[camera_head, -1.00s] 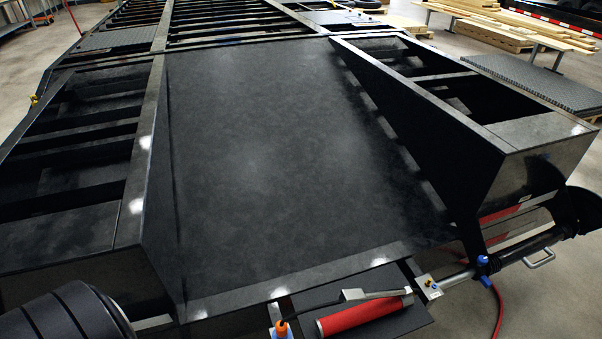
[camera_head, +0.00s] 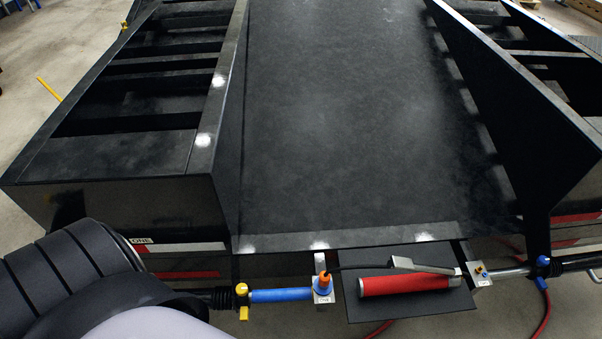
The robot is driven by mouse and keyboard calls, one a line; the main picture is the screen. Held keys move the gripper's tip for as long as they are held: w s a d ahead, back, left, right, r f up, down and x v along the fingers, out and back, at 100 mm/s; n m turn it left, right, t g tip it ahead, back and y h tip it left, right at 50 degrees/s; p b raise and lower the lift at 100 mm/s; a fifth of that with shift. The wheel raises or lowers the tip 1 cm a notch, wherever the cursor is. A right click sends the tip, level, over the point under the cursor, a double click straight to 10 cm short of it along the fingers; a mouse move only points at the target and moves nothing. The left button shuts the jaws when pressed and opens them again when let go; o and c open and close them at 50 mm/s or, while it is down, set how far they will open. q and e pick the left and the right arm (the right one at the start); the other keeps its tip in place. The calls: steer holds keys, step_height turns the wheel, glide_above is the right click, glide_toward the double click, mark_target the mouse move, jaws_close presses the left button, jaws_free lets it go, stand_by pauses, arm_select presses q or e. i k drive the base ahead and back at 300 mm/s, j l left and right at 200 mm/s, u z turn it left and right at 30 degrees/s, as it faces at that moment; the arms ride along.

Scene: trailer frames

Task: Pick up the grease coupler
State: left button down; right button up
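A red-bodied grease gun (camera_head: 405,284) with a grey lever lies on a dark plate (camera_head: 365,310) at the trailer's near edge, in the lower right. A dark hose runs left from it to an orange piece (camera_head: 325,277), which looks like the grease coupler. The orange piece stands in a small metal bracket (camera_head: 328,297) with blue at its base and a label. How it is seated there is too small to tell. My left arm, black and ribbed, fills the lower left corner, left of the orange piece. Neither gripper's fingers show.
A blue tube (camera_head: 280,295) with a yellow valve (camera_head: 243,310) lies left of the bracket. A blue valve (camera_head: 543,266) on a bar and a red hose (camera_head: 543,318) are at the right. The sloped trailer deck (camera_head: 345,120) is clear between two raised frames.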

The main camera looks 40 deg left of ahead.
mark_target(324, 281)
steer(key=u, duration=0.8)
steer(key=k+j, duration=0.1)
steer(key=j+z, duration=0.05)
steer(key=j, duration=0.05)
